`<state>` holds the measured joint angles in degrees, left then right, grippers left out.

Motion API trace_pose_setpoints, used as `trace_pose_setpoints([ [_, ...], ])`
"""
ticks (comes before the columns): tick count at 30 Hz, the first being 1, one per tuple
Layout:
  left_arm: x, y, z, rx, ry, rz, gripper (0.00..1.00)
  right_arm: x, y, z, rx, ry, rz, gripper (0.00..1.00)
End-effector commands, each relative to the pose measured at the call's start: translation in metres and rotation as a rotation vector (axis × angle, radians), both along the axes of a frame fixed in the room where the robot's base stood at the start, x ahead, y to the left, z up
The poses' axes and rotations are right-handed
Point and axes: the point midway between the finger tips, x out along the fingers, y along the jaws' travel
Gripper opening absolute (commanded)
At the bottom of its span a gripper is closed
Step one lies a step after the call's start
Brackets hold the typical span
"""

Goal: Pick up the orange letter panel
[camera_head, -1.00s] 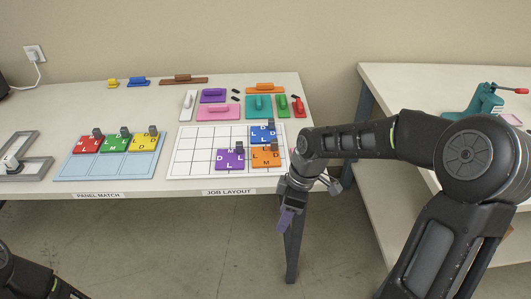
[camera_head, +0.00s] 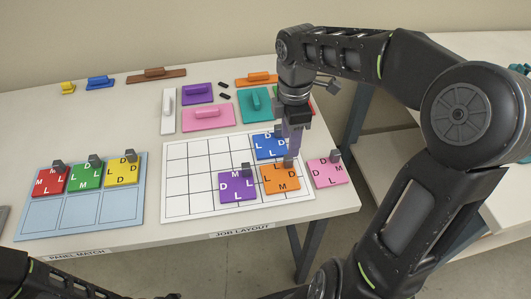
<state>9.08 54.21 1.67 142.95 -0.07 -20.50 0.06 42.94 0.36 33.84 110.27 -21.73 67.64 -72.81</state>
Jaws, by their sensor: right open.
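The orange letter panel (camera_head: 281,180) lies flat on the white job layout grid (camera_head: 190,183), between the purple letter panel (camera_head: 238,188) on its left and the pink letter panel (camera_head: 328,173) on its right. Its dark grip block is largely hidden by my gripper. My right gripper (camera_head: 291,157) points down over the panel's upper edge, open; whether its fingers straddle the block I cannot tell. The blue letter panel (camera_head: 268,147) lies just behind. My left arm shows only at the bottom left edge, with no gripper visible.
A light blue board (camera_head: 45,223) with red, green and yellow letter panels lies at the left. The table's front right corner is close to the pink panel.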

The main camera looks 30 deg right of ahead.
Motion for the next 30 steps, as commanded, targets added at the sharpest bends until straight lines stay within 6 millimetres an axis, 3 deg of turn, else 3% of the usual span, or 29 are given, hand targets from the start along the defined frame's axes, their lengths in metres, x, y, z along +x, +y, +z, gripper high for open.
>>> trace_pose_setpoints([
  [11, 0.000, 0.000, 0.000, 0.000, 0.001, 0.000, 0.42, 0.000, 0.000, -0.001, 0.000, 0.000, -0.001, 0.46],
  [20, 0.000, 0.000, -0.001, 0.000, 0.001, 0.000, 0.42, -0.001, 0.000, -0.026, 0.002, 0.002, -0.002, 0.46],
  [30, 0.000, 0.000, -0.001, 0.000, 0.001, 0.000, 0.42, 0.000, 0.000, -0.028, 0.000, 0.001, -0.001, 0.46],
])
